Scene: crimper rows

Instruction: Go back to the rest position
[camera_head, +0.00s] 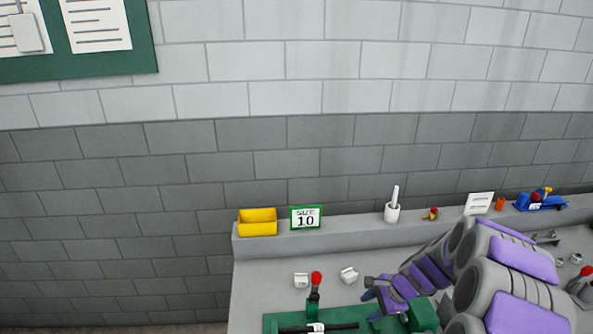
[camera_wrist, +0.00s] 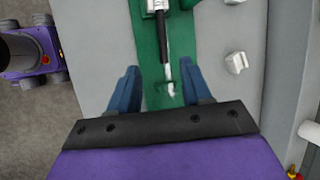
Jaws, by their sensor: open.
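In the head view my gripper (camera_head: 370,290) hangs over the bench, at the end of my purple and grey arm. Below it is a green crimper (camera_head: 285,322) with a black bar (camera_head: 335,327) and an upright lever with a red knob (camera_head: 317,278). In the wrist view the green base (camera_wrist: 146,50) and the black bar (camera_wrist: 162,38) lie past the fingertips. A thin pale metal piece (camera_wrist: 169,76) extends from the bar towards the gripper.
White blocks (camera_head: 301,280) (camera_head: 349,275) lie on the grey bench (camera_head: 260,275). A brick wall (camera_head: 270,100) stands behind.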

